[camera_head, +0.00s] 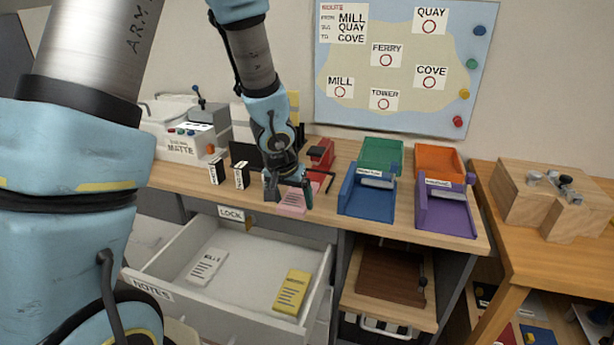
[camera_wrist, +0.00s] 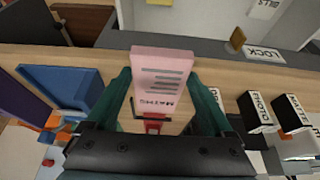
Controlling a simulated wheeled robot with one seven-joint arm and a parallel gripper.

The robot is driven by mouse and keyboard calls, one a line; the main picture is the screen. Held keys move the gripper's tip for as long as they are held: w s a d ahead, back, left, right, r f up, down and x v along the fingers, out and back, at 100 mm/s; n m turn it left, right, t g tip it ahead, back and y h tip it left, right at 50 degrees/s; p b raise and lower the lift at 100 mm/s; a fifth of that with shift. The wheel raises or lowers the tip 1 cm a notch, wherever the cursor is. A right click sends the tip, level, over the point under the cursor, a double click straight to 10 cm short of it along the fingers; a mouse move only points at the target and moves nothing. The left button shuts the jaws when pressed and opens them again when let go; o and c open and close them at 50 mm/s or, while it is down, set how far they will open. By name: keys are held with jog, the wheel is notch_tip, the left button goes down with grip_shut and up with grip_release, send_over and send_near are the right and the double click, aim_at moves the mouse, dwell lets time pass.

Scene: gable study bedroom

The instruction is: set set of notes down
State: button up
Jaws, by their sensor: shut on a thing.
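The pink set of notes (camera_head: 293,199) is in my gripper (camera_head: 290,192) at the front edge of the desk. In the wrist view the notes (camera_wrist: 162,75) show dark printed lines and stand between the two fingers of my gripper (camera_wrist: 165,100). The gripper is shut on them. Whether the notes touch the desk top I cannot tell. Below and to the left, the open drawer (camera_head: 156,290) labelled NOTES holds a white set of notes (camera_head: 207,266) and a yellow set of notes (camera_head: 292,291), lying apart.
On the desk (camera_head: 330,212) stand blue (camera_head: 352,201), purple (camera_head: 440,218), green (camera_head: 381,152) and orange (camera_head: 436,158) trays to the right. A red stapler-like thing (camera_head: 321,153) is behind the gripper. Small black-and-white labelled blocks (camera_head: 241,175) stand to the left. The drawer's middle is clear.

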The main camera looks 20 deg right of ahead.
jog(key=w+d+p, duration=0.2)
jog(key=w, duration=0.1)
jog(key=w+d+p, duration=0.1)
jog(key=w+d, duration=0.2)
jog(key=shift+w+d+r+p, duration=0.1)
jog(key=shift+r+p, duration=0.05)
jog(key=shift+p, duration=0.25)
jog(key=shift+w+d+p, duration=0.8)
jog(key=shift+w+p, duration=0.05)
jog(key=shift+w, duration=0.1)
jog(key=shift+d+f, duration=0.1)
jog(key=shift+f, duration=0.55)
jog(key=shift+f+b, duration=0.25)
jog(key=shift+b, duration=0.05)
jog(key=shift+c, duration=0.8)
jog(key=o, duration=1.5)
jog(key=shift+f, duration=0.1)
